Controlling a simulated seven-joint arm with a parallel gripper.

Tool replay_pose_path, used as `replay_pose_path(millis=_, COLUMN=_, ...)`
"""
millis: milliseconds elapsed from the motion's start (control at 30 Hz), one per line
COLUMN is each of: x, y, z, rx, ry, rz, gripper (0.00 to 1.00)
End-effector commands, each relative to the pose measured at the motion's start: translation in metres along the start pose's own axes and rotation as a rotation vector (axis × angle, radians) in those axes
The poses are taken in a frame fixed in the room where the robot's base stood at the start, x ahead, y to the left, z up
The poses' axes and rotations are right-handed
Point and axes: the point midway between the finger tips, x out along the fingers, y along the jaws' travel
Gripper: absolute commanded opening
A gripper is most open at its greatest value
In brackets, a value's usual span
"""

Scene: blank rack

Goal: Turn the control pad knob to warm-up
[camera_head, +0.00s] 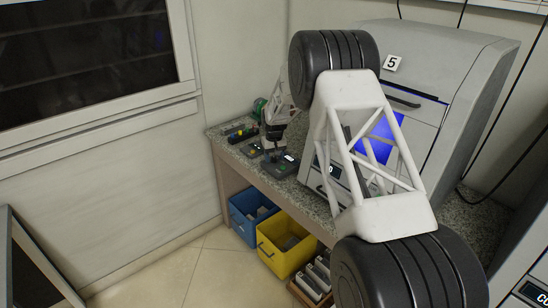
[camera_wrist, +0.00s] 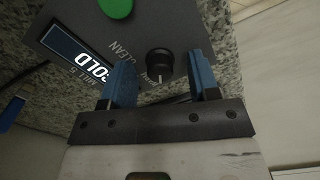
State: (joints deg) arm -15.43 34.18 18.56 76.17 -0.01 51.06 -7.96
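The control pad (camera_wrist: 185,25) fills the top of the wrist view, a dark panel tilted in the picture. It has a lit display (camera_wrist: 82,52) reading "COLD", a green button (camera_wrist: 115,7) and a black round knob (camera_wrist: 160,63). The label "CLEAN" shows left of the knob; another label beneath it is partly hidden. My gripper (camera_wrist: 161,64) is open, its two blue fingers on either side of the knob with visible gaps. In the head view my gripper (camera_head: 274,133) is small, over the counter beside a dark pad (camera_head: 281,166); its fingers are unclear there.
The pads stand on a speckled stone counter (camera_head: 222,128). A large grey machine (camera_head: 447,75) marked 5 stands at the right, partly behind my arm. Below the counter are a blue bin (camera_head: 237,222), a yellow bin (camera_head: 272,262) and a box of items (camera_head: 303,294).

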Motion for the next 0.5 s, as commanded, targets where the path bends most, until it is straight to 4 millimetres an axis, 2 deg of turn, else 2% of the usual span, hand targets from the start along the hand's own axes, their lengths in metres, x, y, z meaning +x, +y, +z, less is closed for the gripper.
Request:
replay_pose_path(millis=267, x=-0.002, y=0.0, z=0.0, rx=0.0, ry=0.0, rz=0.0, gripper=0.55)
replay_pose_path(millis=500, x=-0.022, y=0.0, z=0.0, rx=0.0, ry=0.002, rz=0.0, gripper=0.55)
